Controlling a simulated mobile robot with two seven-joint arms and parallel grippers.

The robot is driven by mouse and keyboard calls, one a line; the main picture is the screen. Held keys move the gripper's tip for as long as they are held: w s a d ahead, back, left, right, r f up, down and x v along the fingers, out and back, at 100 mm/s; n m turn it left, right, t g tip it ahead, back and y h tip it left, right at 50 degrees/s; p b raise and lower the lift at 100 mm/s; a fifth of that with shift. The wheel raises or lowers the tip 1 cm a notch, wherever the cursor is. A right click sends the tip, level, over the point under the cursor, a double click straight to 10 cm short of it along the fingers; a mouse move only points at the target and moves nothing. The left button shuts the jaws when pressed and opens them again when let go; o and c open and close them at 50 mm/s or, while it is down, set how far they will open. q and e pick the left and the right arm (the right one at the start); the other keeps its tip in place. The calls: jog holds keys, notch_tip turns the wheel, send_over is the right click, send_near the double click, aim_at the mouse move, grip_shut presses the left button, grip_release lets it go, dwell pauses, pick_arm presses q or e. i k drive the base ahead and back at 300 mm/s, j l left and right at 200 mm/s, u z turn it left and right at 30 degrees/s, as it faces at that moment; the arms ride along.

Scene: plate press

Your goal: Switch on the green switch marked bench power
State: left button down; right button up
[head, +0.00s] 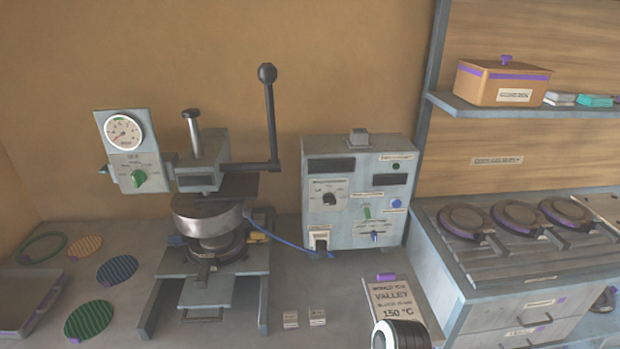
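A grey control box (345,232) stands on the bench right of the press. A small upright green lever (367,213) sits on its front, above a slider-like blue control (374,237). A white-plated switch (320,241) is at its lower left. A green knob (139,177) is on the gauge panel left of the press. The labels are too small to read, so I cannot tell which control is marked bench power or whether it is on.
The press (208,215) has a tall black-knobbed lever (270,110) beside the box. A blue cable (285,241) runs to the box. A sign reading "VALLEY" and "150 °C" (395,300) stands in front. A drawer cabinet (520,300) with round moulds is at right.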

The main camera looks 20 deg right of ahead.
aim_at(366, 207)
jog(key=z, duration=1.3)
